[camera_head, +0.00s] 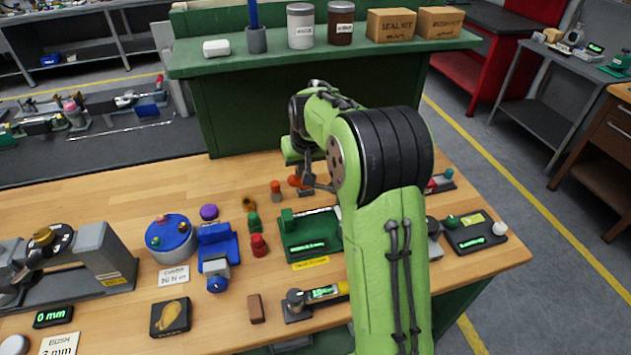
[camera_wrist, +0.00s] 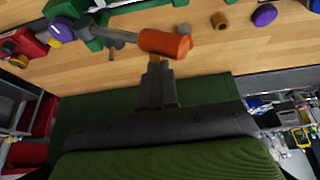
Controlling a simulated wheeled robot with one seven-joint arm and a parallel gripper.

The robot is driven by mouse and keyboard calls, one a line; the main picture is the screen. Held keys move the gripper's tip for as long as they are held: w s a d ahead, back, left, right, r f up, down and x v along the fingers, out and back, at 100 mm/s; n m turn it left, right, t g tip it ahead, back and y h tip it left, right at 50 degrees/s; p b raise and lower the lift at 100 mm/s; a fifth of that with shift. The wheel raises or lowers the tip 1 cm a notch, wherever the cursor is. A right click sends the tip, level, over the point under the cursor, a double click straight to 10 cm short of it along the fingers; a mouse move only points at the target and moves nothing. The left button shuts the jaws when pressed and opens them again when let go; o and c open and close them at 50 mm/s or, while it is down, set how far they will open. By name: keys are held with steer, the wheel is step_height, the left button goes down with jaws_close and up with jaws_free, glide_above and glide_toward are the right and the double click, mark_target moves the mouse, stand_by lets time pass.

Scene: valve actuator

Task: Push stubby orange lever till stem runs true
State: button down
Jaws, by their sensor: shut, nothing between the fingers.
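The stubby orange lever (camera_wrist: 165,43) has a thick orange grip on a grey metal rod. In the head view the lever (camera_head: 295,181) sits at the back of the bench, partly hidden by my arm. My gripper (camera_wrist: 157,72) is shut and empty. Its fingertips are right at the edge of the orange grip in the wrist view; I cannot tell whether they touch. In the head view my gripper (camera_head: 306,172) points down beside the lever. The grey rod (camera_wrist: 115,35) runs left from the grip to a green fixture; the stem's alignment cannot be made out.
A green block with a display (camera_head: 310,235) stands in front of the lever. A green shelf (camera_head: 350,50) with jars and boxes rises behind. My arm covers the bench's right-middle.

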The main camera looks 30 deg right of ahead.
steer(key=shift+f, duration=0.1)
stand_by(0.3)
steer(key=shift+f+b, duration=0.3)
steer(key=shift+b, duration=0.1)
steer(key=shift+f, duration=0.1)
steer(key=shift+w+a+f+b, duration=0.1)
steer(key=shift+a+f+b, duration=0.3)
steer(key=shift+f+b, duration=0.2)
steer(key=shift+f, duration=0.15)
